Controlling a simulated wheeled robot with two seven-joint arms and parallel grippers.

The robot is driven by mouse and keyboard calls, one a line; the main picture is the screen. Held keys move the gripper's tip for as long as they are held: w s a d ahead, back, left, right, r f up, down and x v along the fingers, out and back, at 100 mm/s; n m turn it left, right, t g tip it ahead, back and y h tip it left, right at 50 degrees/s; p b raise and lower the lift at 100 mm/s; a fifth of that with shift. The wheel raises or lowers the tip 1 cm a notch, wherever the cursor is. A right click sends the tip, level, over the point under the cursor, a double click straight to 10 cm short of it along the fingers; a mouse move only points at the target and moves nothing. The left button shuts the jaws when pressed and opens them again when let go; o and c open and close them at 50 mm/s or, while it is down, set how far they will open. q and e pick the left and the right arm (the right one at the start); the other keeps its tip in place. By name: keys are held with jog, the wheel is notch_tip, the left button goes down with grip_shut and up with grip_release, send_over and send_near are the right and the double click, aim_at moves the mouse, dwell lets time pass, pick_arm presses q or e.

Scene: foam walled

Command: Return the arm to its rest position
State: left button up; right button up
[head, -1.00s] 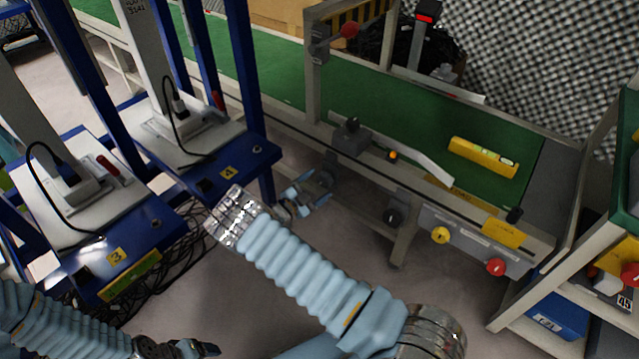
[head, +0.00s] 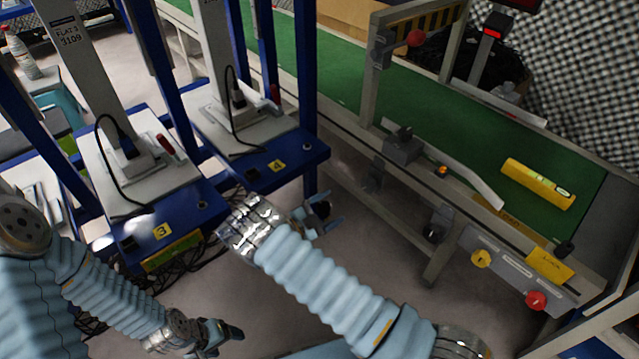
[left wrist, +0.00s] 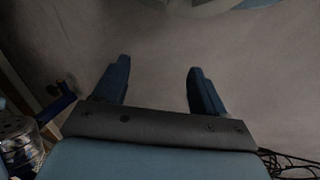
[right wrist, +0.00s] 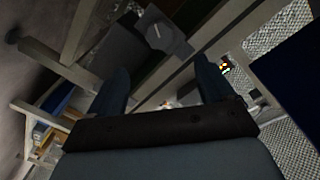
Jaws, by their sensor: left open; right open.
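My right gripper (head: 318,217) is at the end of the light blue sleeved arm in the middle of the head view, beside the conveyor frame and above the floor. Its jaws are open and empty in the right wrist view (right wrist: 160,90). My left gripper (head: 222,340) is low at the left of the head view, over the floor in front of station 3. Its fingers are apart with nothing between them in the left wrist view (left wrist: 157,88), which shows bare grey floor beyond.
A green conveyor (head: 450,140) carries a yellow spirit level (head: 538,183). Its frame has a yellow knob (head: 480,259) and a red button (head: 536,300). Blue stations 3 (head: 165,230) and 4 (head: 278,167) stand at the left with cables below. Open floor (head: 385,258) lies between.

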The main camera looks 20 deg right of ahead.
jog(key=s+d+f+m+g+y+p, duration=0.1)
jog(key=s+d+f+m+g+y, duration=0.15)
jog(key=s+f+m+g, duration=0.3)
jog(key=s+d+f+m+g+y+p, duration=0.1)
jog(key=s+f+m+g+y, duration=0.25)
jog(key=s+m, duration=0.45)
jog(key=s+a+f+m+g+y+p, duration=0.1)
jog(key=s+a+f+m+y+p, duration=0.1)
jog(key=s+a+m+y, duration=1.25)
pick_arm(q)
jog(key=r+p, duration=0.1)
jog(key=r, duration=0.1)
jog(key=d+r, duration=0.1)
jog(key=r, duration=0.2)
jog(key=shift+s+d+r+p, duration=0.1)
jog(key=shift+s+r+p, duration=0.1)
jog(key=shift+r+p, duration=0.2)
pick_arm(e)
jog(key=w+r+m+t, duration=0.3)
jog(key=r+m, duration=0.5)
jog(key=m, duration=1.6)
jog(key=shift+d+t, duration=0.15)
jog(key=shift+t, duration=0.75)
jog(key=shift+r, duration=0.1)
jog(key=shift+c, duration=0.2)
